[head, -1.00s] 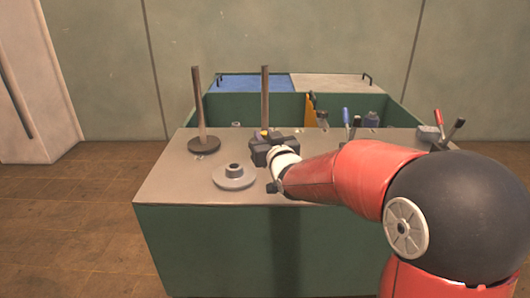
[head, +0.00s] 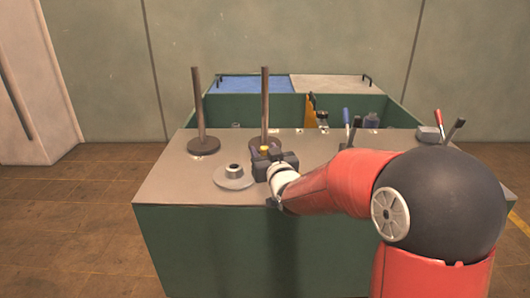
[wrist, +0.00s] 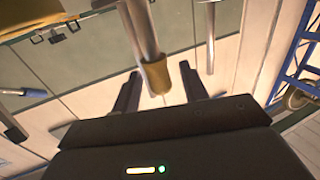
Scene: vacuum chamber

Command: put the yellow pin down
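The yellow pin (wrist: 155,77) has a yellow collar and a grey metal shaft. It sits between the two fingers of my gripper (wrist: 160,82) in the wrist view. In the head view its yellow end (head: 264,150) shows just above my gripper (head: 275,162), and the pin has moved together with the gripper. My gripper is over the bench top (head: 175,185), in front of the right post (head: 265,105) and right of a grey flanged ring (head: 234,178). My gripper hides the pin's lower part in the head view, so I cannot tell whether it touches the bench.
The left post (head: 198,105) stands on a dark round base. Levers with red and black handles (head: 440,125) are at the right. Behind the bench top is an open green bin (head: 355,100) with tools. The bench's front left is clear.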

